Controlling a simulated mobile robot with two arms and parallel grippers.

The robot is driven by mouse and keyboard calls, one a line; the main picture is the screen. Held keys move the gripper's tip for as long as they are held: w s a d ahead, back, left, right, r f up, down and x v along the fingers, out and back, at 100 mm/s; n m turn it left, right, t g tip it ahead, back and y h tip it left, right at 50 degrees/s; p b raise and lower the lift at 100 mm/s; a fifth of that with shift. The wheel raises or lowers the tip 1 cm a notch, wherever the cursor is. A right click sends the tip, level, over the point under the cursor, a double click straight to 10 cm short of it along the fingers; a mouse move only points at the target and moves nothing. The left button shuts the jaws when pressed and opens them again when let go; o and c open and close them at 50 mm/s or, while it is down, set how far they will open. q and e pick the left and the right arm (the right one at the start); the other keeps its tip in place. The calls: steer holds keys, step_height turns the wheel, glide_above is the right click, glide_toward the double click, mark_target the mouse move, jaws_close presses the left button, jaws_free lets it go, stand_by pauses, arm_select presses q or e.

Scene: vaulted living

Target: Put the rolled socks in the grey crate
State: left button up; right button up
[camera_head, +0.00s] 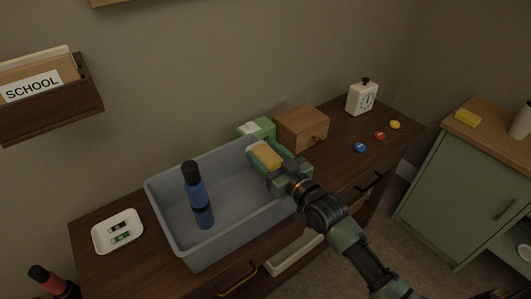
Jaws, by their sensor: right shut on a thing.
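The grey crate (190,249) stands on the dark wooden dresser, with a blue bottle with a black cap (198,196) upright inside it. My right gripper (268,160) is over the crate's back right end. It is shut on a yellow ribbed bundle, which I take to be the rolled socks (265,154). The fingers hide part of the bundle, and I cannot tell how high it is above the crate floor. My left gripper is not in view.
A white dish (96,240) with small batteries stands left of the crate. A green box (258,126), a wooden box (298,131) and a white clock (361,98) stand behind and to the right. Small blue (360,147), red and yellow things lie at the right.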

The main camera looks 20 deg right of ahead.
steer(key=shift+s+f+b, duration=0.1)
steer(key=shift+f+b, duration=0.2)
steer(key=shift+f, duration=0.35)
steer(key=o, duration=1.2)
steer(key=shift+o, duration=0.9)
steer(key=shift+a+f, duration=0.1)
steer(key=shift+f, duration=0.15)
steer(key=shift+r, duration=0.25)
steer(key=shift+r+p, duration=0.45)
steer(key=b+v, duration=0.1)
steer(key=v, duration=1)
steer(key=shift+r, duration=0.1)
steer(key=shift+s+d+r, duration=0.15)
steer(key=shift+s+d, duration=0.05)
steer(key=shift+s, duration=0.2)
